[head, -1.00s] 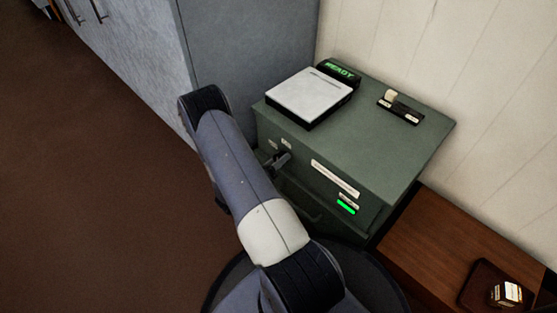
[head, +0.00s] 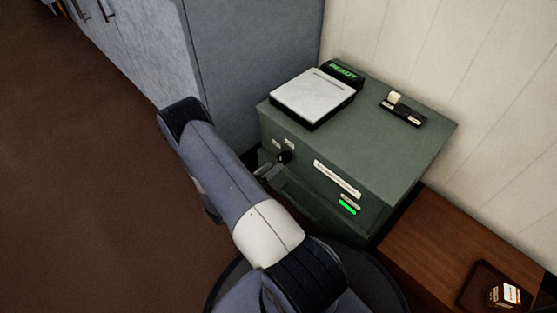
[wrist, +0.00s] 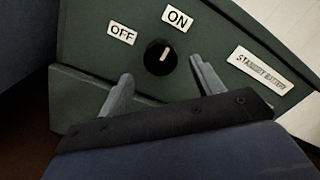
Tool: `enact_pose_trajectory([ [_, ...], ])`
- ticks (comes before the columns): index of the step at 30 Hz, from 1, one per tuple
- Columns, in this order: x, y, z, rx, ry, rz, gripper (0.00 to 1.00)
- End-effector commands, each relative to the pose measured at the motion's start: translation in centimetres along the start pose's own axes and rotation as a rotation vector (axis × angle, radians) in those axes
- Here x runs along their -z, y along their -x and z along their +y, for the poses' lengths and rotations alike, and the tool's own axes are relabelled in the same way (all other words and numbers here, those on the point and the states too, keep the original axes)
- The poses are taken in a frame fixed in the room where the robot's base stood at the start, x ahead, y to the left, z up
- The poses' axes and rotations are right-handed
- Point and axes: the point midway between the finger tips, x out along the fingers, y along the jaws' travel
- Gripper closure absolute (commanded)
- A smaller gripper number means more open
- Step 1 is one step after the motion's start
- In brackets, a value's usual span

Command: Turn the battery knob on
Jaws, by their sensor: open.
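The round black battery knob (head: 284,157) is on the front of the green cabinet (head: 400,150). In the wrist view the knob (wrist: 158,62) has its white pointer line aimed up and slightly right, towards the ON label (wrist: 178,19). The OFF label (wrist: 122,34) is to its upper left. My gripper (wrist: 161,69) is open, with one finger to each side of the knob in that view, and holds nothing. In the head view my gripper (head: 264,171) is short of the panel, left of the knob and apart from it. Its fingertips are hard to make out there.
A green light (head: 347,207) glows below a white label strip (head: 337,179). On top are a white-lidded box (head: 312,96), a READY display (head: 343,71) and a black switch base (head: 403,112). A grey cupboard (head: 250,75) stands left; a wooden table (head: 430,240) is right.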

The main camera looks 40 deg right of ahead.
Motion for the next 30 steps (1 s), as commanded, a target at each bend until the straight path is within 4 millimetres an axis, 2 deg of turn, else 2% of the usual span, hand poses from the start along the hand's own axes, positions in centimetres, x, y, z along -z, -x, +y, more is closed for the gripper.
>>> enact_pose_trajectory([
  [1, -0.2, 1.0, -0.1, -0.004, 0.001, -0.004, 0.37],
  [6, -0.1, 3.6, -0.1, -0.002, 0.001, -0.002, 0.37],
  [12, -0.1, 5.2, 0.0, 0.000, 0.000, -0.001, 0.37],
  [24, 0.0, 5.5, 0.0, 0.001, 0.000, 0.001, 0.37],
  [30, 0.1, 4.4, 0.1, 0.003, -0.001, 0.002, 0.37],
])
